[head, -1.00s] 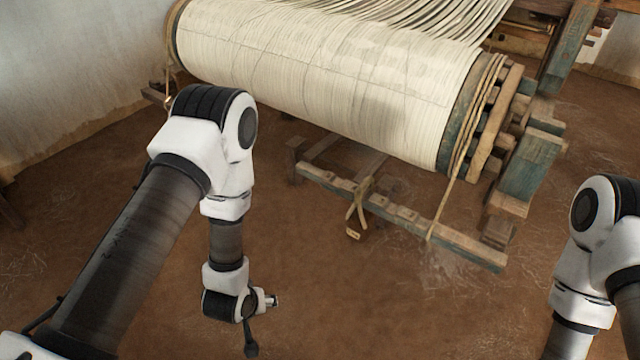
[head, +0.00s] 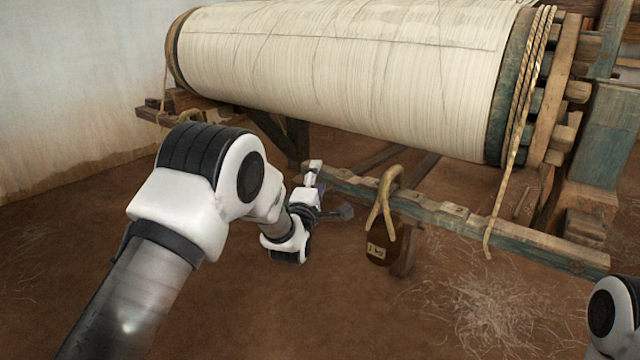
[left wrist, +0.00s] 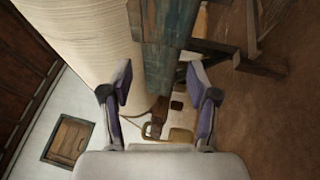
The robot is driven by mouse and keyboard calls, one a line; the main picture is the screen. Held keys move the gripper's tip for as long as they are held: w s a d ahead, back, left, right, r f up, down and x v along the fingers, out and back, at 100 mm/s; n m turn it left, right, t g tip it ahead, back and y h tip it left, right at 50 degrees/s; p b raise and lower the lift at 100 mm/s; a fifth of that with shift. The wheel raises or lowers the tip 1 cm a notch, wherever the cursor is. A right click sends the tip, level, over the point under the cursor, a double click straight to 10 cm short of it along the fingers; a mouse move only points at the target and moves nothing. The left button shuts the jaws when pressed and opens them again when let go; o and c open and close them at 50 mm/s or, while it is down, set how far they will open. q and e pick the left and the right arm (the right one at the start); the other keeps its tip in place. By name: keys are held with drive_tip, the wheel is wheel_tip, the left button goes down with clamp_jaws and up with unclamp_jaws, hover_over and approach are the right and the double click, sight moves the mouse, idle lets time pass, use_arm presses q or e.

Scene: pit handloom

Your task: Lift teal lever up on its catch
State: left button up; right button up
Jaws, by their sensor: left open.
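The teal lever (head: 465,218) is a long, worn wooden bar low in front of the loom, running from the middle to the lower right in the head view. A teal-painted wooden piece also shows in the left wrist view (left wrist: 167,68), lined up between my fingers; I cannot tell whether they touch it. My left gripper (head: 318,188) is open at the left end of the bar, its fingers (left wrist: 160,78) spread with purple pads. My arm partly hides that end. The catch cannot be made out. My right gripper is out of view; only part of its arm shows.
A big cream warp roll (head: 340,75) lies above the lever. A rope loop (head: 384,200) with a brown weight (head: 380,248) hangs at the bar, right of my left gripper. A rope (head: 515,130) runs down at the roll's right end.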

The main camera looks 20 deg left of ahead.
use_arm(q)
drive_tip(key=w, duration=0.2)
drive_tip(key=shift+w+b, duration=0.35)
drive_tip(key=shift+b, duration=0.05)
drive_tip(key=shift+w+r, duration=0.2)
drive_tip(key=shift+w, duration=0.1)
drive_tip(key=shift+a, duration=0.1)
clamp_jaws()
drive_tip(key=shift+m, duration=0.7)
drive_tip(key=r+p, duration=0.2)
drive_tip(key=r, duration=0.1)
drive_tip(key=r+p, duration=0.1)
drive_tip(key=r, duration=0.3)
drive_tip(key=shift+s+d+p, duration=0.1)
drive_tip(key=shift+d+p, duration=0.1)
drive_tip(key=shift+p, duration=0.15)
drive_tip(key=shift+d+r+t+h, duration=0.1)
drive_tip(key=shift+r+t+h, duration=0.2)
drive_tip(key=shift+r, duration=0.05)
drive_tip(key=shift+f, duration=0.2)
